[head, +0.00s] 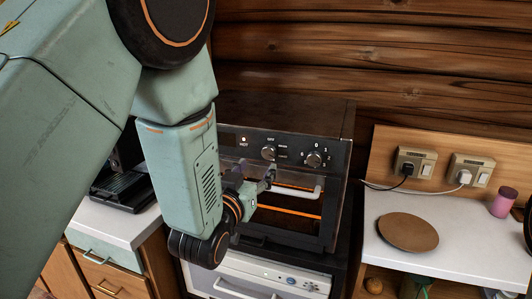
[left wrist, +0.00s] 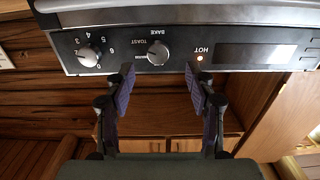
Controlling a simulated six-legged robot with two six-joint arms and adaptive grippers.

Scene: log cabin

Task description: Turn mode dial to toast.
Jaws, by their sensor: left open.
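The toaster oven has a dark front panel with a silver mode dial (head: 269,153) left of a larger numbered dial (head: 314,159). In the left wrist view, which is upside down, the mode dial (left wrist: 158,53) has labels around it, including BAKE and TOAST. I cannot tell surely which label its pointer faces. My left gripper (head: 268,178) is just below and in front of the mode dial. In the wrist view my left gripper (left wrist: 159,78) is open, its two fingers on either side of the dial's line, with nothing between them. My right gripper is out of view.
A lit HOT lamp (left wrist: 199,58) is on the panel. The oven's pale door handle (head: 298,190) sits close by the gripper, with an orange glow below it. A round brown board (head: 408,232) lies on the right counter, near plugged sockets (head: 414,163).

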